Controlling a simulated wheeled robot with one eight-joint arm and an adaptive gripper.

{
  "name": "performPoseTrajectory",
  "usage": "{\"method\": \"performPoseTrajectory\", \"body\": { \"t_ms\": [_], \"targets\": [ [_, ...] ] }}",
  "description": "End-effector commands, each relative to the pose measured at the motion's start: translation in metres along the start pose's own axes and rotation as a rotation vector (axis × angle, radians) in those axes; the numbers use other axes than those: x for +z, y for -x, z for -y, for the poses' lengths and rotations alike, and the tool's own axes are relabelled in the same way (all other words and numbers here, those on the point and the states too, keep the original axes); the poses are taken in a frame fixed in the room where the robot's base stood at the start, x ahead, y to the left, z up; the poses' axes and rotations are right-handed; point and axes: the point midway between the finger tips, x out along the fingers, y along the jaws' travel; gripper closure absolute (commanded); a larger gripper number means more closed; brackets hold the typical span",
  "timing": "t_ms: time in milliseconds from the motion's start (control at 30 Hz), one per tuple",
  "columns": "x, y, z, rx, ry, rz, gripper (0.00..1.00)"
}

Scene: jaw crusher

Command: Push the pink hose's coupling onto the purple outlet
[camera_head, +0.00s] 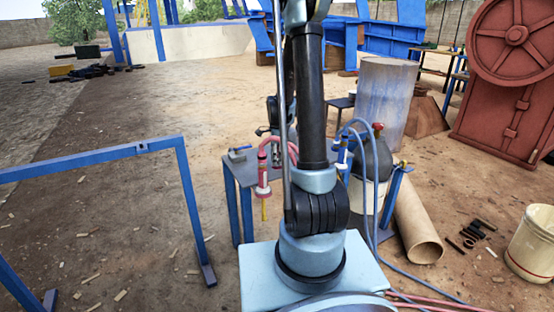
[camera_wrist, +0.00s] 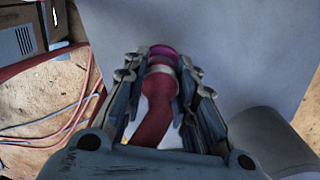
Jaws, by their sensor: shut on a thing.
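In the wrist view my gripper (camera_wrist: 164,72) is closed around a dark pink-red hose (camera_wrist: 154,112) near its end. A pale grey band (camera_wrist: 161,70) circles the hose between the fingers. A purple rounded piece (camera_wrist: 163,51) shows just past the band at the fingertips; I cannot tell whether it is the coupling's end or the outlet, or whether the two touch. In the head view a pink hose (camera_head: 272,140) curves beside my arm, and a pink-red fitting (camera_head: 263,172) with a yellow lower tip hangs at the blue table's edge. My arm hides much of that area.
The blue table (camera_head: 239,172) stands behind my arm. A grey cylinder (camera_head: 385,100), blue hoses (camera_head: 371,165) and a tan pipe (camera_head: 418,225) are on the right. A blue frame (camera_head: 90,157) stands at left. A large pale surface (camera_wrist: 235,60) fills much of the wrist view.

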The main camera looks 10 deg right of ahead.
Motion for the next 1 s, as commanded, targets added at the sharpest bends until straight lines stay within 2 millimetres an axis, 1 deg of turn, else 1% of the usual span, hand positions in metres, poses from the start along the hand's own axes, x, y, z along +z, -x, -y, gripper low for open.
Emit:
{"method": "performPoseTrajectory", "body": {
  "t_ms": [167, 200, 300, 600, 733, 867, 1000],
  "targets": [
    [0.0, -0.003, 0.0, 0.0, 0.0, 0.0, 1.0],
    [0.0, -0.003, 0.0, 0.0, 0.0, 0.0, 0.72],
    [0.0, -0.003, 0.0, 0.0, 0.0, 0.0, 0.51],
    [0.0, -0.003, 0.0, 0.0, 0.0, 0.0, 0.51],
    [0.0, 0.001, 0.0, 0.0, 0.0, 0.0, 0.51],
    [0.0, 0.012, 0.0, 0.0, 0.0, 0.0, 0.51],
    [0.0, 0.032, 0.0, 0.0, 0.0, 0.0, 0.51]
  ]
}}
